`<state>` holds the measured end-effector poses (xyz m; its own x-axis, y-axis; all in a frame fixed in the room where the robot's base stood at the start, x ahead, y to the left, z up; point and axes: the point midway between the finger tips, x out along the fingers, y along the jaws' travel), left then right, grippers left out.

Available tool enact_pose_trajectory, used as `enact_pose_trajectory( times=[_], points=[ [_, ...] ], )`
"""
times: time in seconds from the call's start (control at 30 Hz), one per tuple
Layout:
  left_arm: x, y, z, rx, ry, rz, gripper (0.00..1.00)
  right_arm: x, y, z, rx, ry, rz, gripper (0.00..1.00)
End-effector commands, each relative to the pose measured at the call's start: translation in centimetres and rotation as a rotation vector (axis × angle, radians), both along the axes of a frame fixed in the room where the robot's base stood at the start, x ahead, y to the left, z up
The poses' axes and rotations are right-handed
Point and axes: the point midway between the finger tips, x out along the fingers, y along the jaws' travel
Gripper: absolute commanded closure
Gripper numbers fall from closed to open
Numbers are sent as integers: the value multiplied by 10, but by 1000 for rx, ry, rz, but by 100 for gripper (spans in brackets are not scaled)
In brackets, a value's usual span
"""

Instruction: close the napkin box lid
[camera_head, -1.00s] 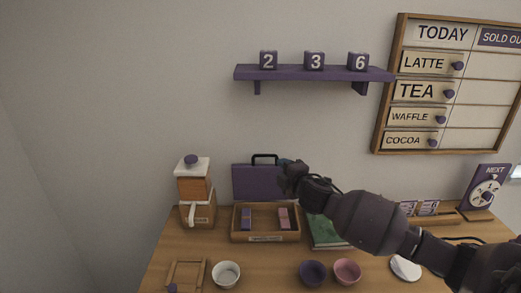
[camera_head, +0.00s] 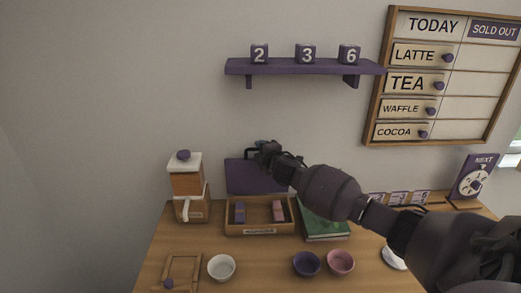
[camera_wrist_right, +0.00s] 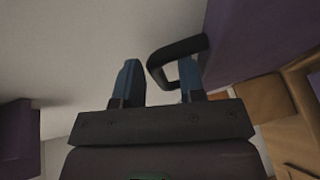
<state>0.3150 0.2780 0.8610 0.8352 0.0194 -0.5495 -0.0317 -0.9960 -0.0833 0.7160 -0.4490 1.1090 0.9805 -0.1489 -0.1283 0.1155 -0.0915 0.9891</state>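The napkin box (camera_head: 260,230) is a wooden tray-like box on the table, with two dividers of purple and pink packets inside. Its purple lid (camera_head: 240,177) stands raised at the back, with a black handle on its upper edge. My right gripper (camera_head: 262,148) is at the top of the lid, by the handle. In the right wrist view my gripper (camera_wrist_right: 160,82) has its two blue fingers apart, and part of the black handle (camera_wrist_right: 158,68) shows between them. I cannot tell whether they touch it. My left gripper is out of view.
A wooden dispenser (camera_head: 187,182) stands left of the box and a green book (camera_head: 325,226) right of it. A white bowl (camera_head: 221,266), purple bowl (camera_head: 306,263) and pink bowl (camera_head: 341,261) stand in front. A purple shelf (camera_head: 300,67) hangs above.

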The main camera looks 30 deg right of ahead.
Motion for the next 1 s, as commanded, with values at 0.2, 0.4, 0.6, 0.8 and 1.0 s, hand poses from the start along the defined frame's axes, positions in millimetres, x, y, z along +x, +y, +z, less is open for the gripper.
enact_pose_trajectory(
  times=[0.2,0.4,0.6,0.8,1.0],
  points=[
    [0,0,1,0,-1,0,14,7,-1,-1,0,0,0,64],
    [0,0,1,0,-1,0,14,7,-1,-1,0,0,0,64],
    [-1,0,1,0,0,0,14,6,-1,-1,0,0,0,90],
    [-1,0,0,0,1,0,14,6,-1,-1,0,1,0,100],
    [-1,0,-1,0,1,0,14,6,-1,-1,-1,-2,0,100]
  ],
)
